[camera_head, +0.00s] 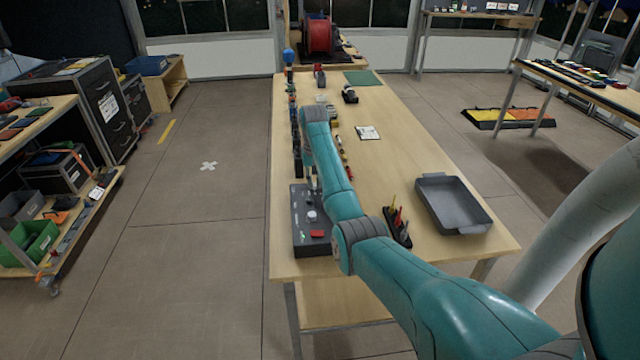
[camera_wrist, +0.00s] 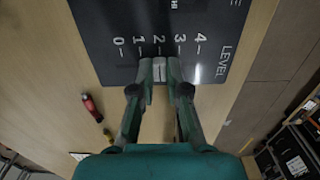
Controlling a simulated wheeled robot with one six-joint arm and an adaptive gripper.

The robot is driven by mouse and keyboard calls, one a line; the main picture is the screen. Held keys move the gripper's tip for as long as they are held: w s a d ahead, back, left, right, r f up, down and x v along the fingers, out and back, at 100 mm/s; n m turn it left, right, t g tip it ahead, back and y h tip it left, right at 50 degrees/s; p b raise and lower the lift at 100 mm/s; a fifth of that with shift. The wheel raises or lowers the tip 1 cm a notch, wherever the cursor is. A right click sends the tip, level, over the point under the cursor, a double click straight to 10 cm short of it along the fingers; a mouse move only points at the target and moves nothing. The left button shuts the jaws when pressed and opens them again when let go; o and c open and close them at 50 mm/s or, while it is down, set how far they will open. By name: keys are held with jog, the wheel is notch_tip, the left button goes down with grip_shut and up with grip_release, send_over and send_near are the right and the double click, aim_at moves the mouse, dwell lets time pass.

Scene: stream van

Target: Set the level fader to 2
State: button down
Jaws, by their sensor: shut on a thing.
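The dark control panel (camera_head: 302,243) lies on the table's left edge, with a white knob (camera_head: 311,216) and a red part (camera_head: 317,234) on top. In the wrist view the panel (camera_wrist: 110,60) shows a LEVEL scale numbered 0 to 4. The level fader's pale cap (camera_wrist: 158,73) sits between my fingertips, in line with the 2 mark. My gripper (camera_wrist: 159,75) is shut on the cap; the fingers hide its sides and most of its slot. In the head view my gripper (camera_head: 313,185) is over the far part of the panel, partly hidden by my arm.
A grey tray (camera_head: 432,184) and a dark holder with pens (camera_head: 398,228) stand right of my arm. Several small items line the table's left edge farther back. A red-handled tool (camera_wrist: 91,105) lies near the panel. Open floor (camera_head: 200,230) is left of the table.

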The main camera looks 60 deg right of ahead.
jog(key=c, duration=1.2)
grip_release()
jog(key=shift+o, duration=0.2)
